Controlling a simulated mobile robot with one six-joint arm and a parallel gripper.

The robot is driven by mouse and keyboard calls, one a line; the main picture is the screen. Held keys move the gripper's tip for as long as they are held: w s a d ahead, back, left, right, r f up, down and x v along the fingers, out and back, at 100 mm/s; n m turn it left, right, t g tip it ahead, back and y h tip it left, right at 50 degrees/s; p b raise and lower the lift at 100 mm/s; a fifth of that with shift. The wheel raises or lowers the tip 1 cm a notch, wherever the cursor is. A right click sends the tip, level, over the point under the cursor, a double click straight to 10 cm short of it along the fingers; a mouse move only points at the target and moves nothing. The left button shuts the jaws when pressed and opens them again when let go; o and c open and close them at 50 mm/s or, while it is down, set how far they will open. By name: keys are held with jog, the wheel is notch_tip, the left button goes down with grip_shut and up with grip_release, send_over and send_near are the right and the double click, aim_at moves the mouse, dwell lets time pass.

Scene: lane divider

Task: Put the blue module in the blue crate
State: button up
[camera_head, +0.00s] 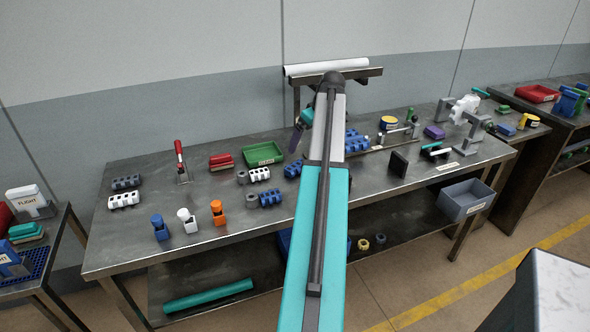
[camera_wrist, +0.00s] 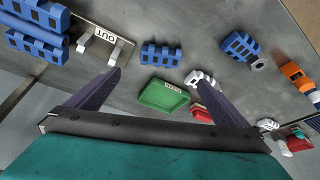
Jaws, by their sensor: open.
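Several blue ribbed modules are on the table. One (camera_head: 292,168) lies just left of my arm and also shows in the wrist view (camera_wrist: 160,53), beyond the gap between my fingers. Another (camera_head: 270,197) lies nearer the front, beside a grey round part, and shows in the wrist view (camera_wrist: 240,46). A blue group (camera_head: 358,141) sits right of my arm; it shows at the wrist view's upper left (camera_wrist: 36,42). My gripper (camera_wrist: 155,73) is open and empty above the table. A blue container (camera_head: 284,242) is on the lower shelf, mostly hidden by my arm; I cannot tell its full shape.
A green crate (camera_head: 263,152) and white ribbed module (camera_head: 260,174) stand nearby. A red-handled clamp (camera_head: 181,162) stands upright at left. Blue, white and orange blocks (camera_head: 218,212) line the front left. A grey-blue bin (camera_head: 466,199) is at the right front. The front middle tabletop has free room.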

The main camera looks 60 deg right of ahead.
jog(key=p, duration=0.2)
send_over(296, 165)
jog(key=s, duration=0.2)
jog(key=shift+s+a+f, duration=0.1)
jog(key=shift+f, duration=1.8)
jog(key=shift+s+a+f, duration=0.1)
jog(key=shift+f, duration=1.8)
jog(key=shift+f, duration=0.1)
jog(key=shift+p+x, duration=0.8)
jog(key=shift+x, duration=1.75)
jog(key=c, duration=1.3)
jog(key=shift+r, duration=0.2)
jog(key=shift+c, duration=0.2)
